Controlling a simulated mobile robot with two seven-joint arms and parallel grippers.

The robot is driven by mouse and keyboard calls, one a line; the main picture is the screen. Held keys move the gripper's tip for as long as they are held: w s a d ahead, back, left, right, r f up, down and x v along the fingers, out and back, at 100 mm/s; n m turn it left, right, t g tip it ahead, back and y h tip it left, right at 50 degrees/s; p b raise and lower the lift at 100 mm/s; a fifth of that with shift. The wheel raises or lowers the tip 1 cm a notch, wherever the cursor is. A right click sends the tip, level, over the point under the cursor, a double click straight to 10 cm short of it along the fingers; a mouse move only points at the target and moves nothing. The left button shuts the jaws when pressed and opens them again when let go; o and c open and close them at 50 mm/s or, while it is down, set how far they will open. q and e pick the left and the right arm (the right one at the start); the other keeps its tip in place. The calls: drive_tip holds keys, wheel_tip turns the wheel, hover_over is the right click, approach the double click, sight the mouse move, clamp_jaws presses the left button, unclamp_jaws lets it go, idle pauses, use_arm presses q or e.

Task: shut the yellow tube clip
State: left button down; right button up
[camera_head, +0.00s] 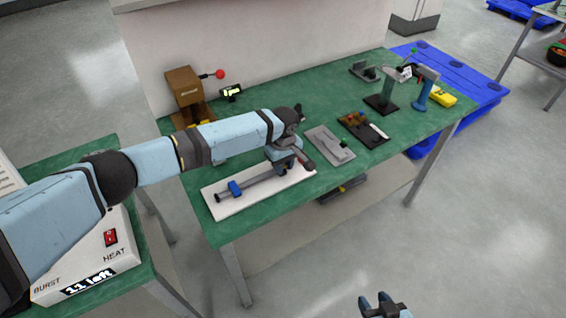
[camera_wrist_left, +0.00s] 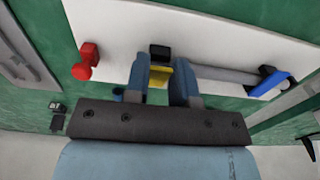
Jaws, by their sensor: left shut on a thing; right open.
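The yellow tube clip (camera_wrist_left: 159,75) sits between the fingers of my left gripper (camera_wrist_left: 163,83), which is shut on it, in the left wrist view. A black block stands just beyond the clip. The clip is on a white board (camera_wrist_left: 110,20) that carries a grey tube (camera_wrist_left: 225,74). In the head view my left gripper (camera_head: 287,168) reaches down to the right part of the board (camera_head: 218,208) and hides the clip. Whether the clip is fully closed cannot be told. My right gripper (camera_head: 382,303) is open and empty, low in the head view, apart from the table.
A blue clip (camera_head: 235,188) sits on the tube; it also shows in the left wrist view (camera_wrist_left: 269,81). A red clip (camera_wrist_left: 85,62) is at the board's other end. A grey fixture (camera_head: 328,144) and a dark tray (camera_head: 372,140) lie to the right on the green table (camera_head: 285,208).

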use_arm(q)
drive_tip(key=shift+d+r+t+p, duration=0.2)
drive_tip(key=shift+r+t+p, duration=0.25)
drive_tip(key=shift+p, duration=2.35)
drive_tip(key=shift+f+y+p, duration=0.15)
drive_tip(key=shift+y+p, duration=0.15)
drive_tip(key=shift+f, duration=0.3)
drive_tip(key=c, duration=1)
unclamp_jaws()
drive_tip(key=shift+s+f, duration=0.1)
drive_tip(key=shift+f, duration=0.05)
drive_tip(key=shift+o, duration=0.2)
